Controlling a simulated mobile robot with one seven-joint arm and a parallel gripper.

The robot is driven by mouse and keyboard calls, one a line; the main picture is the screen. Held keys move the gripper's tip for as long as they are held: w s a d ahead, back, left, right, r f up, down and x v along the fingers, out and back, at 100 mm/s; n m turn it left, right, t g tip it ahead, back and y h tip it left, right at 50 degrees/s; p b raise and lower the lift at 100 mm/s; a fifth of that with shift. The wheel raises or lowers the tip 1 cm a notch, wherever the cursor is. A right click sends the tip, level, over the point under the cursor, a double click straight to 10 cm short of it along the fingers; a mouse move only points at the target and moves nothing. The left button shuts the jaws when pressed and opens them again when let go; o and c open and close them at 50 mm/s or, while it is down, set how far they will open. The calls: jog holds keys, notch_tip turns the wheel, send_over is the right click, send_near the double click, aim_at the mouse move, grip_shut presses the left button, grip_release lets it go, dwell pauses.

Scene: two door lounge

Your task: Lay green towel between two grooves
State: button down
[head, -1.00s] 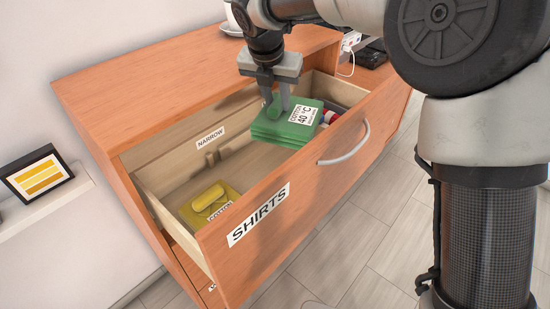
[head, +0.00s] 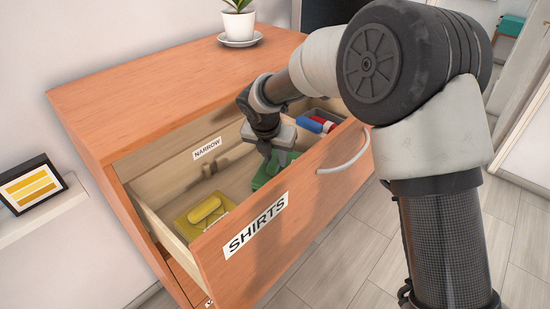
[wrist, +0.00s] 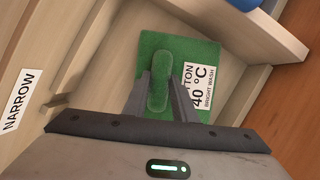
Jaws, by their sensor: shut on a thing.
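The green towel (head: 272,168) is a folded stack with a rolled grip on top and a white "COTTON 40 °C" label, seen best in the wrist view (wrist: 205,58). It is down inside the open drawer, right of the yellow folded towel (head: 193,228). My gripper (head: 271,163) is shut on the green towel's roll, which shows between its fingers in the wrist view (wrist: 158,95). A wooden groove piece (head: 208,168) projects from the drawer's back wall under the "NARROW" label (head: 207,148). Whether the towel touches the drawer floor is unclear.
The drawer front (head: 285,215) carries a "SHIRTS" label and a handle (head: 345,156). A compartment at the drawer's right end holds a blue item (head: 312,124) and a red one (head: 324,122). A potted plant (head: 239,22) stands on the cabinet top. Drawer floor shows between the towels.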

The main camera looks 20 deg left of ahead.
jog(key=c, duration=1.5)
grip_release()
jog(key=shift+o, duration=0.2)
jog(key=p+v, duration=0.1)
jog(key=v, duration=1.1)
jog(key=shift+r, duration=0.1)
